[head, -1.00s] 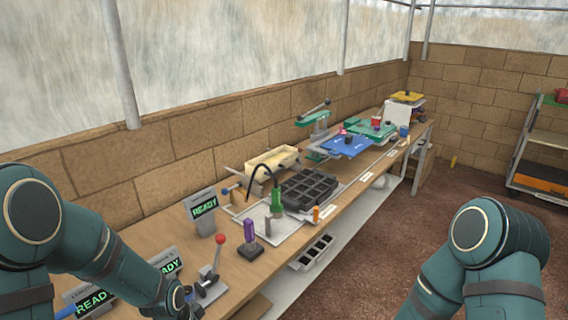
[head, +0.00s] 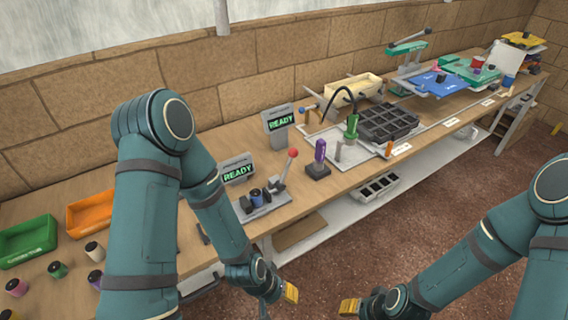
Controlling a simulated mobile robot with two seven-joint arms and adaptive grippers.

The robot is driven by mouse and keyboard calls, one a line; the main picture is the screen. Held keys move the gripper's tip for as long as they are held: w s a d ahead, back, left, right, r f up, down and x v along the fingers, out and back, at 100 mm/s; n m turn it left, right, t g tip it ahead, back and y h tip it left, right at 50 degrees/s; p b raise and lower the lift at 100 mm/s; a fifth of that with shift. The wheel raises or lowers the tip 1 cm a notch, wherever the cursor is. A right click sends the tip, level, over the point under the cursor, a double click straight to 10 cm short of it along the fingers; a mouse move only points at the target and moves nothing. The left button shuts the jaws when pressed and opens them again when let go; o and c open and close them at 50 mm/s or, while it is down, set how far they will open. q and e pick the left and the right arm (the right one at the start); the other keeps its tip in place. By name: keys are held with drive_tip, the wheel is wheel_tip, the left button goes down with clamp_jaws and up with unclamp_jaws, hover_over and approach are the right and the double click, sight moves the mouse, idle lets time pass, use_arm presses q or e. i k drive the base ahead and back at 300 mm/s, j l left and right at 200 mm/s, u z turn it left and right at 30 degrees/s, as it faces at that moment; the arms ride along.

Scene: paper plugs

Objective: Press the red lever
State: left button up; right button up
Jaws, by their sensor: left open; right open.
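The red lever is a grey metal arm with a red ball knob (head: 293,153), tilted up to the right from a grey base plate (head: 270,206) on the bench. A small dark blue-and-black cylinder (head: 256,196) sits at the base beside it. My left gripper (head: 290,293) has yellow tips and is open, below the lever in the picture, in front of the bench edge and apart from the lever. My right gripper (head: 349,306) is open at the bottom of the picture, further right, and touches nothing. Both grippers show only partly.
A READY display (head: 237,171) stands behind the lever base, another (head: 280,121) further back. A purple-handled tool (head: 319,158) stands right of the lever. A black tray (head: 375,123) lies beyond. Green (head: 28,240) and orange (head: 90,212) bins and several small rolls are at left.

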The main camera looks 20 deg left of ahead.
sight(293, 151)
drive_tip(key=l+u, duration=0.1)
drive_tip(key=u, duration=0.3)
drive_tip(key=i+l+u, duration=0.1)
drive_tip(key=u, duration=0.3)
drive_tip(key=l+u, duration=0.1)
drive_tip(key=u, duration=0.3)
drive_tip(key=l+u, duration=0.65)
drive_tip(key=l, duration=0.3)
drive_tip(key=l+u, duration=0.1)
drive_tip(key=l, duration=0.4)
drive_tip(key=k+l+u, duration=0.1)
drive_tip(key=l, duration=0.35)
